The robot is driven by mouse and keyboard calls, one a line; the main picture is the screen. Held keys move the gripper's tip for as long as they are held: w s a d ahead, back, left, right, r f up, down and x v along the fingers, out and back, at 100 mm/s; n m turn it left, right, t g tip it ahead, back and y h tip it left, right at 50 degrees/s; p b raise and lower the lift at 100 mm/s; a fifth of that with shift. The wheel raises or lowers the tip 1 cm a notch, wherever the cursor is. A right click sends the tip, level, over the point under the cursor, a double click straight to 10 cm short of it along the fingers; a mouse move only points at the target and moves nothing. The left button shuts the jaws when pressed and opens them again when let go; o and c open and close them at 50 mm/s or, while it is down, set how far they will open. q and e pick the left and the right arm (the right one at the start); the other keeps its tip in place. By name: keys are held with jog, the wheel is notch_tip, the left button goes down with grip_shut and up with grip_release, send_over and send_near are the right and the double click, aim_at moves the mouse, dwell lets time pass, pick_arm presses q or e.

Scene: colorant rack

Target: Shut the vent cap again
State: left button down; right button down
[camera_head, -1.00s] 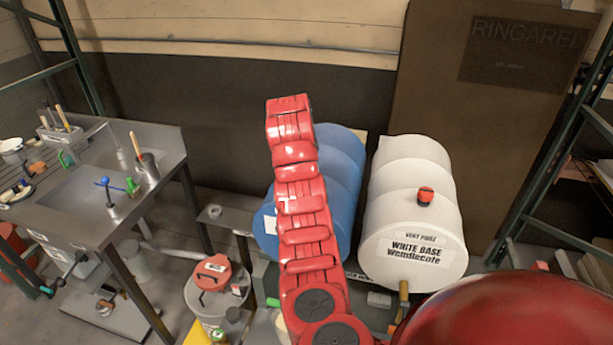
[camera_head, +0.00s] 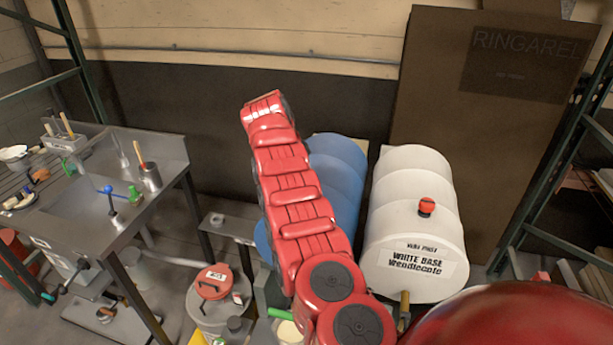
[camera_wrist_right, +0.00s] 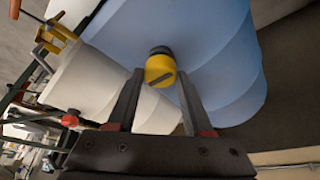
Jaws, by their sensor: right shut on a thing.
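In the right wrist view, a round yellow vent cap (camera_wrist_right: 160,71) with a dark line across its face sits at the blue drum (camera_wrist_right: 205,50), with a dark fitting at its far edge. My right gripper (camera_wrist_right: 160,74) has its two fingers on either side of the cap and is shut on it. Whether the cap is seated cannot be told. In the head view, my red arm covers part of the blue drum (camera_head: 340,165) and hides the yellow cap and the gripper. My left gripper is not in view.
A white drum (camera_head: 415,225) with a red cap (camera_head: 426,207) on top lies to the right of the blue drum. A sink bench (camera_head: 95,215) stands at the left. A lidded bucket (camera_head: 217,310) stands on the floor. Green rack posts (camera_head: 560,150) rise at the right.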

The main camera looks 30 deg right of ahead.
jog(key=shift+f, duration=0.1)
dwell(0.5)
jog(key=shift+c, duration=1.5)
grip_release()
jog(key=shift+b+v, duration=0.5)
jog(key=shift+v, duration=0.75)
jog(key=p+v, duration=1)
jog(key=v, duration=0.5)
jog(key=shift+d+p, duration=0.15)
jog(key=shift+p, duration=0.15)
